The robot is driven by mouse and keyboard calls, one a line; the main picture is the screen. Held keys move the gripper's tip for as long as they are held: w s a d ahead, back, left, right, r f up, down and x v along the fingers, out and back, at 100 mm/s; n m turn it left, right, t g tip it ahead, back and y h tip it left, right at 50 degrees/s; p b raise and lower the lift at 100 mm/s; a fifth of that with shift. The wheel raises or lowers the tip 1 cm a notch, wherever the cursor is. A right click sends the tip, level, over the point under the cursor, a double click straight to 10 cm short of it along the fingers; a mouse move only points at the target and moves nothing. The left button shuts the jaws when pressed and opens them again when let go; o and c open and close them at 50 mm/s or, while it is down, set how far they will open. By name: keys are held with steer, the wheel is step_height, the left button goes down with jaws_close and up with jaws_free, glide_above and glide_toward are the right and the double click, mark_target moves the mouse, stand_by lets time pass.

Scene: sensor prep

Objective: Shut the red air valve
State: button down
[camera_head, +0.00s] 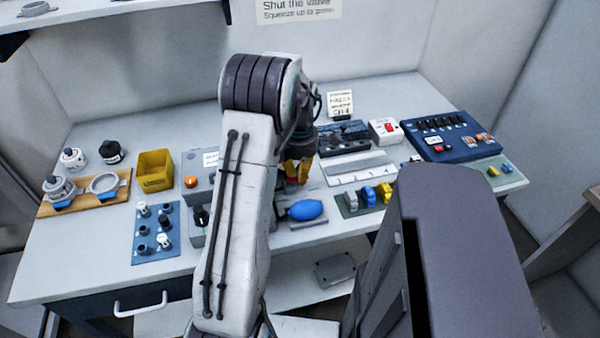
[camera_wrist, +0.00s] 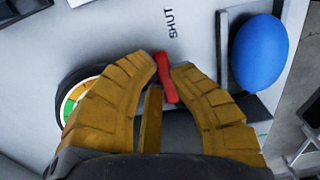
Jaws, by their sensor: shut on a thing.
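The red air valve handle (camera_wrist: 166,78) shows in the wrist view as a short red bar between my yellow fingertips. My gripper (camera_wrist: 166,66) is shut on it, and its lower end shows between the fingers. The printed word SHUT (camera_wrist: 171,23) is on the pale plate just beyond the bar's upper end. In the head view my gripper (camera_head: 298,174) is low over the bench, partly behind my arm. A blue squeeze bulb (camera_wrist: 258,52) lies right of the fingers and also shows in the head view (camera_head: 305,210). A gauge (camera_wrist: 76,100) with green and orange bands is partly hidden by the left finger.
A yellow bin (camera_head: 155,171), a blue knob panel (camera_head: 143,250) and a wooden board (camera_head: 117,201) stand left. A green tray with coloured clips (camera_head: 349,209), a red-switch box (camera_head: 385,130) and a dark blue panel (camera_head: 465,151) stand right. A sign (camera_head: 299,10) hangs above.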

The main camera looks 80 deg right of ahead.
steer(key=shift+a+f, duration=0.15)
steer(key=shift+f, duration=0.1)
steer(key=c, duration=1.3)
jaws_free()
steer(key=shift+r, duration=0.1)
steer(key=shift+c, duration=0.2)
steer(key=shift+r, duration=0.1)
steer(key=shift+d+r, duration=0.2)
steer(key=shift+r, duration=0.25)
step_height(320, 180, up, 11)
steer(key=shift+a, duration=0.1)
